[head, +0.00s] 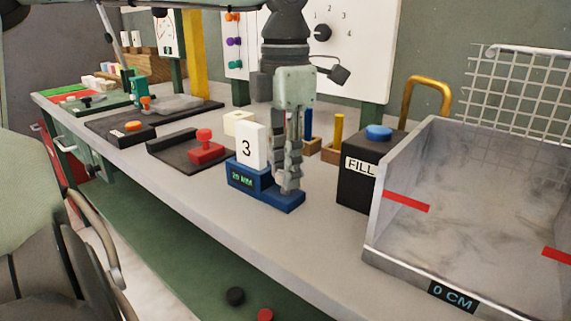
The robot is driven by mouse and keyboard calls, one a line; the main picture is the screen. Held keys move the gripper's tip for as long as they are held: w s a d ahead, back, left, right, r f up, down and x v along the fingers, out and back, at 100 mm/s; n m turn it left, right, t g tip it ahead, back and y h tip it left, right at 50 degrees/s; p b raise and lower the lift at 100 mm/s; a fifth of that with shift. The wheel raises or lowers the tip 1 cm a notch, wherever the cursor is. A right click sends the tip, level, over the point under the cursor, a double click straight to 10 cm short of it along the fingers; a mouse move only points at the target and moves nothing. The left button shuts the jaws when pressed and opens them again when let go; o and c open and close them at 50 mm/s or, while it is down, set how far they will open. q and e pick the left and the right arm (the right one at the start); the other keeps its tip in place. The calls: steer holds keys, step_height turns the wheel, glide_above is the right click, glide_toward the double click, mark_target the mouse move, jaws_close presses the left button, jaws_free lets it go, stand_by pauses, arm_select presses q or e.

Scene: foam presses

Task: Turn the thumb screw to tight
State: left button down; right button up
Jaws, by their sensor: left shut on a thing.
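My left gripper (288,187) points straight down at the right part of a low blue block (262,188). Its pale fingers are shut on a small part at the top of that block, which they hide. I cannot make out a thumb screw or how far it is turned. The blue block has a display reading 20 MM and carries an upright white plate (251,148) marked 3, just left of the fingers. My right gripper is not in view.
A black box (355,178) marked FILL with a blue button stands right of the fingers. Further right is a grey open bin (400,190) marked 0 CM. A red knobbed piece (206,148) sits on a dark plate to the left. The bench front edge in front is clear.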

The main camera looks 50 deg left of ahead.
arm_select(q)
steer(key=c, duration=1.2)
jaws_free()
steer(key=shift+r, duration=0.1)
steer(key=shift+r, duration=3.95)
steer(key=shift+s+f, duration=0.1)
